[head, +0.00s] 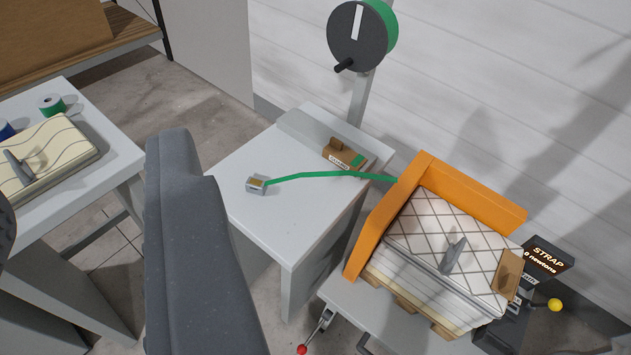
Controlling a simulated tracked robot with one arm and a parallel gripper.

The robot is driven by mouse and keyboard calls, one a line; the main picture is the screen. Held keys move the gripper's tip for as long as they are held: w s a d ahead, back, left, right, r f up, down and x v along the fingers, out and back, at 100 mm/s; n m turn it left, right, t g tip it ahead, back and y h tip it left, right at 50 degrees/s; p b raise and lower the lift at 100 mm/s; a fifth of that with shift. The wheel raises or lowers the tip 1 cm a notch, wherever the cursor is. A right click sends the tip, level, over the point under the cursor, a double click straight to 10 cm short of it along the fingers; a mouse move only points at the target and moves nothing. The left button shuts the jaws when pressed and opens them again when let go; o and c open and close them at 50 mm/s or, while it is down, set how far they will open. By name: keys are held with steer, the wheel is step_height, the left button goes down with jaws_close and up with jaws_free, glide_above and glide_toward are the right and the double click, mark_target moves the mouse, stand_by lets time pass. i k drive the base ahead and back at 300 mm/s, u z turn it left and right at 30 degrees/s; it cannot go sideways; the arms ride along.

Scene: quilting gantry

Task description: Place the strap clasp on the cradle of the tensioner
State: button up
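The strap clasp (256,185) is a small silvery block with a yellowish top, lying on the white side table (290,240). A green strap (325,174) runs from it to the right, across the table to the orange frame (430,167). The tensioner (518,302) is a dark device at the lower right with a yellow knob and a screen reading "STRAP" and newtons. I cannot clearly make out its cradle. A large dark grey part of mine (200,240) rises left of the clasp, apart from it. My fingertips cannot be made out.
A quilted stack (440,240) with a grey handle sits inside the orange frame. A brown box (343,153) lies behind the strap. A green-rimmed reel (357,37) stands on a post behind. Another table (95,190) holds a padded piece and spools at left.

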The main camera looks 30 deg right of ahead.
mark_target(501, 326)
steer(key=z, duration=0.35)
steer(key=i, duration=1)
steer(key=u, duration=0.1)
